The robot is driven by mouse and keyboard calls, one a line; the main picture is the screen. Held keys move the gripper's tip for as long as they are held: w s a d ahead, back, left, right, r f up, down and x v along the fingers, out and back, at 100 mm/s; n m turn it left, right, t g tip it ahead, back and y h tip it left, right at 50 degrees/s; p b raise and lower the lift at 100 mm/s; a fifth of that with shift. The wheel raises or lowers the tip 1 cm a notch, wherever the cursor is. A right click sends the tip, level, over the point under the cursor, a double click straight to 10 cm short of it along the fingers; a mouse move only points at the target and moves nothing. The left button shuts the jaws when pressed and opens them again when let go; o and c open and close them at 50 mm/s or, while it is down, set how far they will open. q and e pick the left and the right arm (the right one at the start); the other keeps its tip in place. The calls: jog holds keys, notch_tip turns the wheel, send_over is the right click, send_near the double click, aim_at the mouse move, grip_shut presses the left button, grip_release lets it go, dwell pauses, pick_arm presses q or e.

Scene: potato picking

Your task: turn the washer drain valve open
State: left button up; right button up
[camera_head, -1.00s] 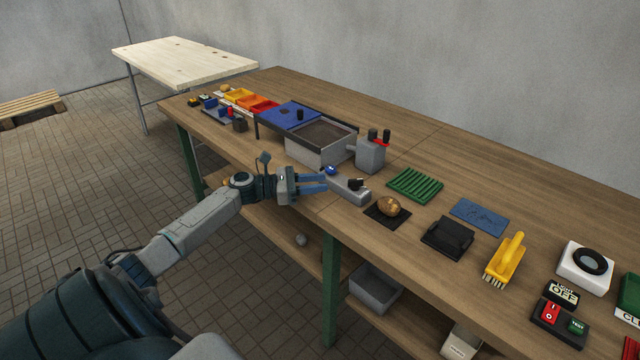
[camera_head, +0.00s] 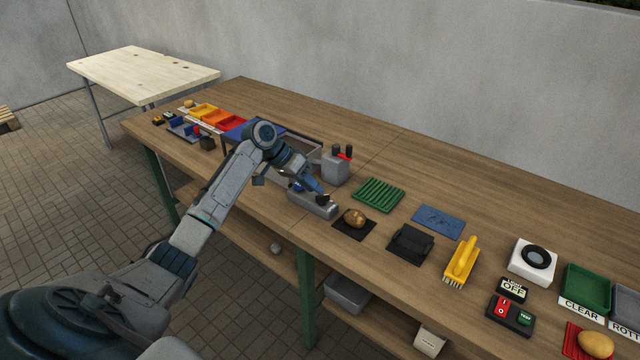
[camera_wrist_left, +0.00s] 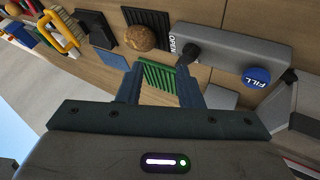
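The washer drain valve shows as a dark handle (camera_head: 322,199) on a low grey block (camera_head: 318,209) at the table's front edge. In the left wrist view the dark handle (camera_wrist_left: 186,56) sits beside the word OPEN, on the block (camera_wrist_left: 230,50) with a blue FILL button (camera_wrist_left: 257,76). My left gripper (camera_head: 316,189) points down at the handle from above. In the wrist view its fingers (camera_wrist_left: 160,78) are apart, with nothing seen between them but the background. The handle lies close to the right fingertip; whether they touch I cannot tell. My right gripper is not in view.
A potato (camera_head: 355,218) on a dark mat lies right of the block. A grey box with red and black handles (camera_head: 336,166) stands behind it. A ribbed green rack (camera_head: 378,194), a black holder (camera_head: 410,243) and a yellow brush (camera_head: 462,262) lie further right.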

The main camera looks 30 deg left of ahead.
aim_at(322, 196)
pick_arm(q)
notch_tip(322, 196, up, 5)
jog(key=w+a+m+y+p, duration=0.1)
jog(key=a+m+y+p, duration=0.1)
jog(key=m+y, duration=0.3)
jog(key=shift+m+g+h, duration=0.5)
jog(key=shift+h, duration=0.2)
jog(key=p+x, duration=0.2)
jog(key=x, duration=0.7)
jog(key=shift+f, duration=0.3)
jog(key=shift+w+f+p, duration=0.25)
jog(key=shift+f+p, duration=0.05)
jog(key=shift+f, duration=0.45)
grip_shut()
